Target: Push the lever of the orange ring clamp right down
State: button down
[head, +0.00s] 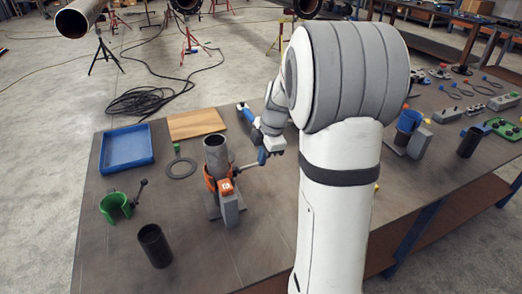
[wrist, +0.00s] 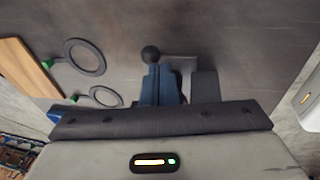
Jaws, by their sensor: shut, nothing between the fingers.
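The orange ring clamp (head: 211,183) sits around an upright grey pipe (head: 216,152) on the bench, with a grey block (head: 230,209) at its front. Its thin lever (head: 247,166) sticks out to the right, sloping slightly up. My gripper (head: 262,157), with blue fingers, is shut and empty at the lever's outer end. In the wrist view a dark ball knob (wrist: 151,53) shows right at the fingertips; I cannot tell whether they touch it. The orange ring is not visible in the wrist view.
A flat dark ring (head: 181,168), a wooden board (head: 196,123) and a blue tray (head: 127,148) lie behind and left. A green open clamp (head: 115,207) and a dark tube (head: 155,245) stand at front left. The bench in front of the clamp is clear.

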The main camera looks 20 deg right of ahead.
jog(key=shift+f, duration=0.1)
dwell(0.3)
jog(key=f+b, duration=0.1)
jog(key=b, duration=0.1)
jog(key=f+b, duration=0.1)
jog(key=shift+w+d+b, duration=0.15)
jog(key=shift+d+b, duration=0.2)
jog(key=shift+b, duration=0.05)
jog(key=shift+r, duration=0.15)
jog(key=s+p+v, duration=0.1)
jog(key=v, duration=1.3)
jog(key=shift+r+p, duration=0.25)
jog(key=shift+p, duration=0.05)
